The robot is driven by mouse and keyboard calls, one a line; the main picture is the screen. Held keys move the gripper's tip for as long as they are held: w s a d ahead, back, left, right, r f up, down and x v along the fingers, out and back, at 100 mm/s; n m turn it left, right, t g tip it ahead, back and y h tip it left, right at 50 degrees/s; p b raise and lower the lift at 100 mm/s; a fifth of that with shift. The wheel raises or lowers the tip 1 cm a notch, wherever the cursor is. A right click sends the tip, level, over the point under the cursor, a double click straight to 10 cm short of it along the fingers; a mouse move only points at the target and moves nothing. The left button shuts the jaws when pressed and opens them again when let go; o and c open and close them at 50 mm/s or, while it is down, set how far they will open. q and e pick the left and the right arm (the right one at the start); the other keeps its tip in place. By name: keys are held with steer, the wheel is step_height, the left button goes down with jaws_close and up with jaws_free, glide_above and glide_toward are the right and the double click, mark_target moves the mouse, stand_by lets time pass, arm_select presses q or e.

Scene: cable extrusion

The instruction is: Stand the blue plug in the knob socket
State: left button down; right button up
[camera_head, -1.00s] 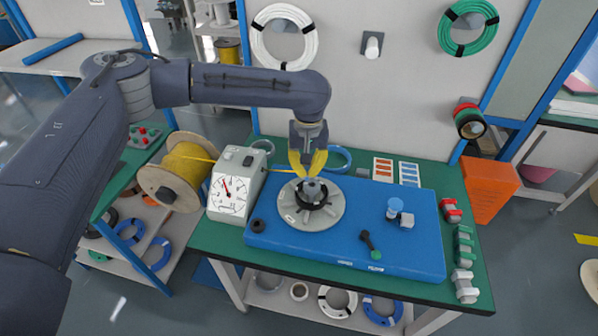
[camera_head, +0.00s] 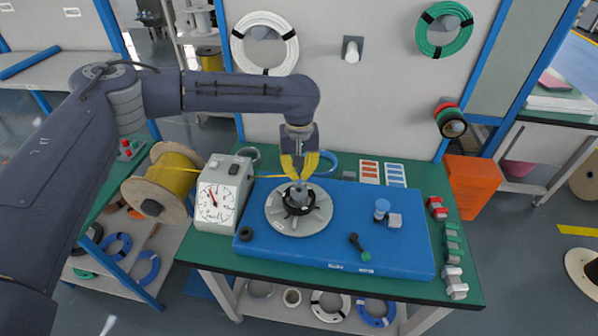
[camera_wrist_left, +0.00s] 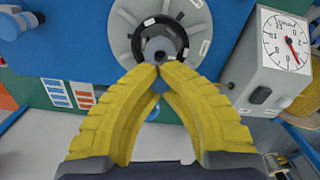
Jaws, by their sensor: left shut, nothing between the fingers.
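The knob also shows in the left wrist view (camera_wrist_left: 160,47). My left gripper (camera_head: 300,179) points down just above and behind the knob. Its yellow fingertips (camera_wrist_left: 158,68) meet, with nothing between them. I cannot tell whether they touch the knob. My right gripper is not in view.
A grey gauge box (camera_head: 222,195) and a yellow cable spool (camera_head: 172,172) stand left of the plate. A black lever with a green tip (camera_head: 358,246) is at the board's front. The board between plate and plug is clear.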

mark_target(299, 182)
arm_select(q)
steer(key=shift+f, duration=0.2)
steer(key=shift+f, duration=1.75)
steer(key=shift+f, duration=0.4)
stand_by(0.3)
steer(key=c, duration=1.5)
jaws_free()
steer(key=shift+r, duration=4)
